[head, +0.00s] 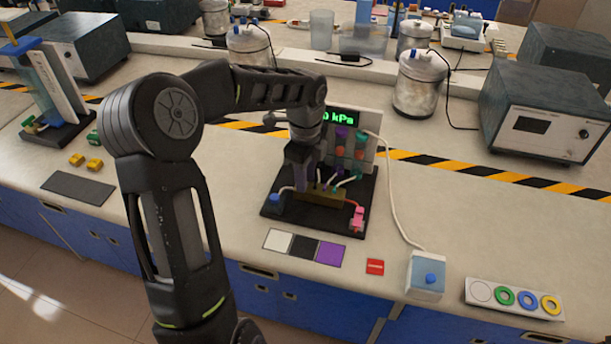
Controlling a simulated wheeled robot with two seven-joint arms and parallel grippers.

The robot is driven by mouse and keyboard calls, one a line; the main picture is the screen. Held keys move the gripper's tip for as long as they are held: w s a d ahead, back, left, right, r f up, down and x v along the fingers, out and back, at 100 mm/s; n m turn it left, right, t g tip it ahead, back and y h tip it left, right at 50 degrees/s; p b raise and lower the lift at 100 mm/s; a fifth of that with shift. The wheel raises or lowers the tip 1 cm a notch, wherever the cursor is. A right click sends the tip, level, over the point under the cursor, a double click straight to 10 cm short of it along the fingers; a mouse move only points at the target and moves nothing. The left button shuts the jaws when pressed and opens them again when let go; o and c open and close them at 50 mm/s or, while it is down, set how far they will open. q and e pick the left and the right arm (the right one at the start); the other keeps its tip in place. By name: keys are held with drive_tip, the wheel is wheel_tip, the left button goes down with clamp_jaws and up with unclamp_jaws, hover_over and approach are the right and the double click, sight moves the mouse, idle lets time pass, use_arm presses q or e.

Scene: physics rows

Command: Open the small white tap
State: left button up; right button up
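My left gripper (302,178) points down over the left part of a brass manifold (326,196) on a black base (293,224). I cannot tell whether its fingers are open or shut, or whether they touch anything. I cannot make out the small white tap; the gripper and wrist hide part of the manifold. A pink fitting (357,217) stands at the manifold's right end and a blue one (275,200) at the left. Thin white tubes rise from the manifold. Behind it a panel (372,150) carries a green display ending in "0 kPa", partly covered by my wrist. My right gripper is out of view.
White, black and purple squares (305,247) and a red label (375,267) lie in front. A blue-button box (425,275), joined by a white cable, and a strip of coloured rings (515,298) are at right. Grey instruments (545,110) stand behind.

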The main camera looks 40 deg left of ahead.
use_arm(q)
clamp_jaws()
idle(0.4)
drive_tip(key=n, duration=0.2)
drive_tip(key=shift+n, duration=0.3)
drive_tip(key=shift+o, duration=0.5)
unclamp_jaws()
